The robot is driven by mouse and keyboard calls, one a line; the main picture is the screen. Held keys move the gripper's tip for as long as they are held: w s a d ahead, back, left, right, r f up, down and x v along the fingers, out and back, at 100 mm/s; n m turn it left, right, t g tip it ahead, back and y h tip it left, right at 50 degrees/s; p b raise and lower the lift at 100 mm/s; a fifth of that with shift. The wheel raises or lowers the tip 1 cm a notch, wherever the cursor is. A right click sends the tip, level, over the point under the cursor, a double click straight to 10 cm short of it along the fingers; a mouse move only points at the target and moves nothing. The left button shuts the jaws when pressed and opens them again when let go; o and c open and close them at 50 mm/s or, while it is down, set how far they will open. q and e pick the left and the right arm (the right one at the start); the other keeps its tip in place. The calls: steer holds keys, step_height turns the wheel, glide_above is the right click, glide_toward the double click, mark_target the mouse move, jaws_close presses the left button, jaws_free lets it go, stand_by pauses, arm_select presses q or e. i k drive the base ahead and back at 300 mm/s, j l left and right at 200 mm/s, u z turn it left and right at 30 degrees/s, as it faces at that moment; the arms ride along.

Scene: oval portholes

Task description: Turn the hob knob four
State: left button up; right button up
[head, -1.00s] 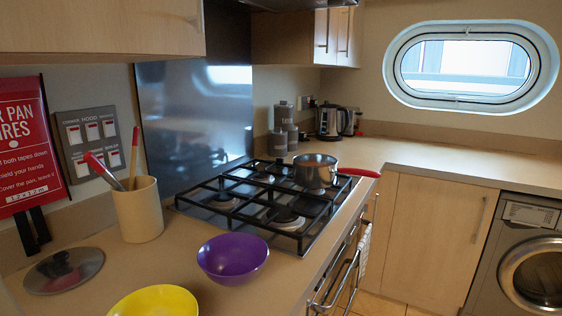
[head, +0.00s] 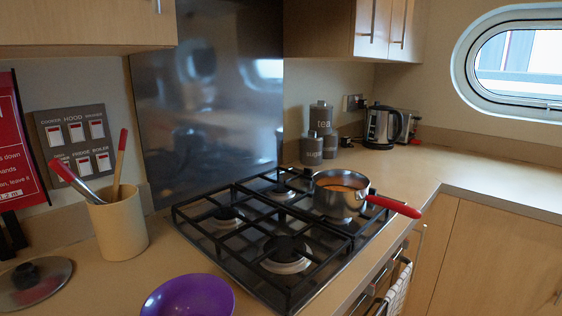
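The gas hob (head: 253,249) with black pan grates is set into the counter in the middle of the head view. A steel saucepan (head: 338,203) with a red handle and orange contents stands on its back right burner, the handle pointing right over the counter edge. The cooker front (head: 397,262) drops away below the counter edge and shows only at a steep angle. Small dark parts show there, but I cannot tell which is hob knob four. Neither of my grippers is in view.
A utensil pot (head: 118,228), a glass lid (head: 35,284) and a purple bowl (head: 188,297) stand left and front of the hob. A checked towel (head: 397,291) hangs on the cooker front. A kettle (head: 381,127) stands at the back. The right counter is clear.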

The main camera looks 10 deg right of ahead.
mark_target(308, 172)
steer(key=i+l+u, duration=0.15)
steer(key=l+u, duration=0.15)
steer(key=l, duration=0.2)
steer(key=i+l+u, duration=0.1)
steer(key=l+u, duration=0.25)
steer(key=l, duration=0.15)
steer(key=l+u, duration=0.3)
steer(key=l, duration=0.25)
steer(key=l+u, duration=0.35)
steer(key=l, duration=0.2)
steer(key=k+l+u, duration=0.1)
steer(key=l+u, duration=0.2)
steer(key=l, duration=0.25)
steer(key=k+l+u, duration=0.15)
steer(key=l+u, duration=0.2)
steer(key=l, duration=0.15)
steer(key=k+l+u, duration=0.3)
steer(key=l, duration=0.2)
steer(key=k+l+u, duration=0.15)
steer(key=l+u, duration=0.2)
steer(key=l, duration=0.1)
